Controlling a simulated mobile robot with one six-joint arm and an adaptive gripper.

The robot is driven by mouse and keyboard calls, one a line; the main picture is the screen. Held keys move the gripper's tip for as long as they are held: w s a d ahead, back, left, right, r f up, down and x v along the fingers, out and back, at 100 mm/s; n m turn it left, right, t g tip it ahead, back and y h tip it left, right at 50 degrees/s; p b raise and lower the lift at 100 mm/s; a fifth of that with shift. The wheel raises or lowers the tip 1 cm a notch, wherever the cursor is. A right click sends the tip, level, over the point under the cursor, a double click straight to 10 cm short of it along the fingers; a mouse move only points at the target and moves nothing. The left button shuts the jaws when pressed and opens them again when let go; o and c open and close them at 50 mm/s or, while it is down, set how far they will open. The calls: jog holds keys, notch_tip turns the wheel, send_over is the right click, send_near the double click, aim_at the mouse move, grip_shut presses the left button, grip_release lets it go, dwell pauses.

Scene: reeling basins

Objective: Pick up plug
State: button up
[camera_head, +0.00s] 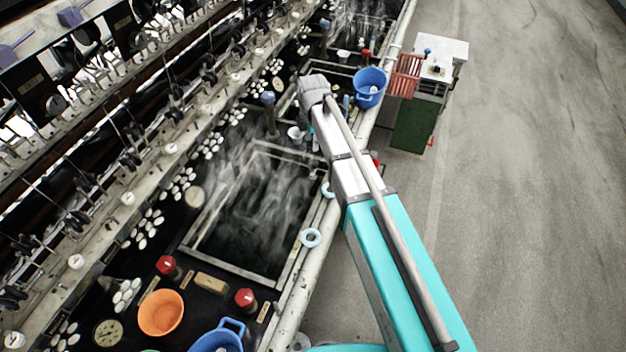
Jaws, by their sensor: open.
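No plug can be made out for certain. A dark post with a blue-grey top (268,99) stands at the far end of the steaming basin (236,266), and I cannot tell whether it is the plug. My arm reaches up the middle of the view, over the right side of the basins. My gripper (314,139) shows only in small part below the arm's far end, right of the blue-grey-topped post and apart from it. It is open, with nothing seen in it. The arm hides what lies just under and behind it.
A white ladle-like piece (295,132) lies near the gripper. A blue bucket (369,87) stands on the right edge. Reeling machinery lines the left; the floor (530,200) is clear.

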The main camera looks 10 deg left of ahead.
aim_at(312, 162)
jog(key=shift+f+b, duration=4.2)
jog(key=shift+f, duration=0.05)
jog(key=shift+f, duration=0.1)
jog(key=shift+w+f+b, duration=0.2)
jog(key=shift+f+b, duration=2.3)
jog(key=shift+b, duration=0.1)
jog(key=shift+c, duration=0.2)
jog(key=c, duration=0.6)
